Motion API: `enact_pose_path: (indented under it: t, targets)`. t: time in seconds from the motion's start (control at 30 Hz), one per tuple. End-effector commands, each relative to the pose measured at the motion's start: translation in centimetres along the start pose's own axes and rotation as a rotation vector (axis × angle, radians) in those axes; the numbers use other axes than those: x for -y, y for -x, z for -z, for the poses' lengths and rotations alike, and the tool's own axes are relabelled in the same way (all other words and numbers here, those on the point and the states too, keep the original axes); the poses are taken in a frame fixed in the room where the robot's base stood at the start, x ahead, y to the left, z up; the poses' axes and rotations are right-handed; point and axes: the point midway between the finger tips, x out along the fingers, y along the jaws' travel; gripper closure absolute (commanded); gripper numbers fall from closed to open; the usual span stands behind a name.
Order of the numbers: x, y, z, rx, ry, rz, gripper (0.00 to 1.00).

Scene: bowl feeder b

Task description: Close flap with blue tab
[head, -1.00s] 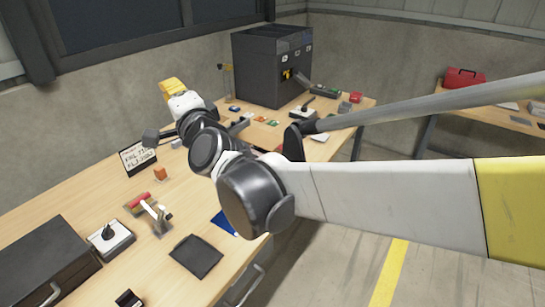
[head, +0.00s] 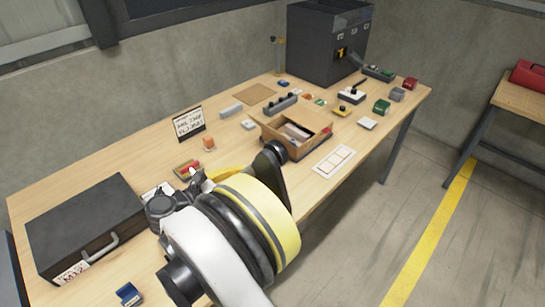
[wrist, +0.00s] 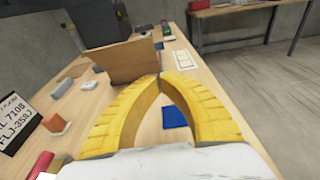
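A brown cardboard box (head: 296,152) stands open on the workbench in the head view, with light-coloured contents showing inside. Its flaps stand out from the rim. In the wrist view a broad brown flap (wrist: 112,61) stands raised beyond my fingers. I cannot make out a blue tab on any flap. In the head view my gripper (head: 230,172) is partly hidden by my arm, on the near left side of the box.
A black case (head: 85,225), a sign (head: 188,124) and an orange block (head: 208,142) are to the left. A white panel card (head: 334,161) lies right of the box. A dark machine (head: 325,45) stands behind.

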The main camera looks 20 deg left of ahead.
Motion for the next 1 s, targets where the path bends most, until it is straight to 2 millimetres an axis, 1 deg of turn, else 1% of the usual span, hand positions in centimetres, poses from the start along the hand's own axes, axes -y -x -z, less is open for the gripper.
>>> enact_pose_path:
  t: [0.6, 0.7, 0.8, 0.9, 1.0]
  targets:
    - [0.1, -13.3, 0.1, 0.003, 0.002, 0.002, 1.00]
    - [0.0, -15.2, 0.0, 0.003, 0.003, 0.002, 1.00]
    - [0.1, -16.9, 0.0, 0.003, 0.003, 0.001, 1.00]
    - [0.0, -18.0, -0.1, 0.003, 0.003, 0.000, 1.00]
    - [0.0, -18.7, -0.1, 0.003, 0.003, 0.000, 1.00]
